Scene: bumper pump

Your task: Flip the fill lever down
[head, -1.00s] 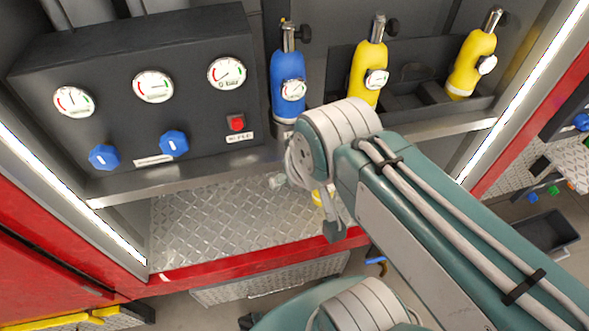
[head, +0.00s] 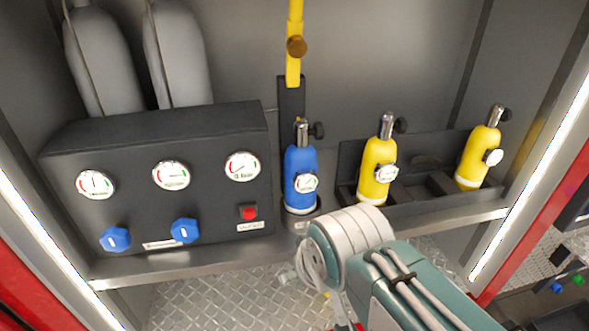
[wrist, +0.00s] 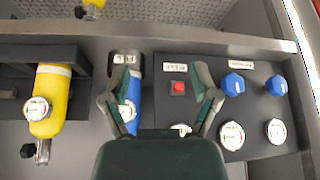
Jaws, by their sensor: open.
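The fill lever (head: 295,45) is a yellow bar with a brown knob in the head view. It stands upright from a black mount (head: 291,97) on the back wall, behind the blue cylinder (head: 300,177), and its top runs out of the frame. I do not see the lever in the wrist view. My gripper (wrist: 160,95) shows in the wrist view with its fingers spread apart and nothing between them. From there, the blue cylinder (wrist: 132,95) appears partly behind the left finger. My gripper is not clearly visible in the head view.
A black panel (head: 215,207) with gauges, blue knobs and a red button (head: 248,211) sits left of the blue cylinder. Two yellow cylinders (head: 378,168) (head: 479,158) stand on the right. Grey tanks (head: 180,55) stand behind the panel. A shelf edge (head: 180,262) runs in front.

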